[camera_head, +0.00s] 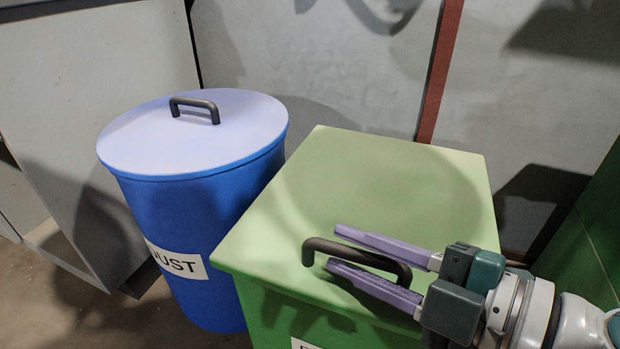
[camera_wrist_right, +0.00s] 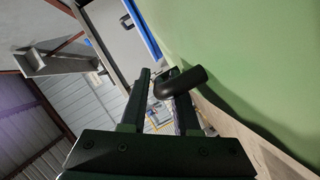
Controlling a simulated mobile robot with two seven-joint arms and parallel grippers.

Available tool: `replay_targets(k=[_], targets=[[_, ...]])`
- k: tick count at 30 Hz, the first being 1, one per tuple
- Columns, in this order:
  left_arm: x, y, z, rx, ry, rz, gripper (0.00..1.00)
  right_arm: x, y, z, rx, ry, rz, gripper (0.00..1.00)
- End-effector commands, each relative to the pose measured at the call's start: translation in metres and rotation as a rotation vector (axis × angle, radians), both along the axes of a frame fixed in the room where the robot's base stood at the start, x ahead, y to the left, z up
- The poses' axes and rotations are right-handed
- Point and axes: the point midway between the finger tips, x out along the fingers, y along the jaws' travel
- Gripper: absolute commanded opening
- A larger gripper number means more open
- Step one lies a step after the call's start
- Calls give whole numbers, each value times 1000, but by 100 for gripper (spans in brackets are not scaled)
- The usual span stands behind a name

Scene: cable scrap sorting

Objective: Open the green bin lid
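The green bin (camera_head: 265,310) has a flat light-green lid (camera_head: 350,165) that lies shut on it. A dark bar handle (camera_head: 318,244) stands near the lid's front edge, and its rounded end shows in the right wrist view (camera_wrist_right: 185,82). My right gripper (camera_head: 335,248) comes in from the right with its two purple fingers apart, one on the far side and one on the near side of the handle. The fingers show no clear grip on the bar. The right wrist view shows the handle end by the fingertips. My left gripper is not in view.
A blue bin (camera_head: 205,225) with a pale round lid (camera_head: 195,140) and black handle (camera_head: 195,107) stands just left of the green bin. Grey panels (camera_head: 330,60) with a red-brown post (camera_head: 440,70) rise behind. A green surface (camera_head: 590,240) is at far right.

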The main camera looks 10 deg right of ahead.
Motion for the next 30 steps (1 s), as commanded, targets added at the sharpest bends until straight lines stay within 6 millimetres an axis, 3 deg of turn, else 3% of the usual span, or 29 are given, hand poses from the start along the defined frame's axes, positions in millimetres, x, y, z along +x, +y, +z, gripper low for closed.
replay_targets(k=[4,12,30], targets=[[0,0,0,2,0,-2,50,0,0,0,0,0,0,30],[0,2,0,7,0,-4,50,0,0,0,0,0,0,0],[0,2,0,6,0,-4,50,0,0,0,0,0,1,0]])
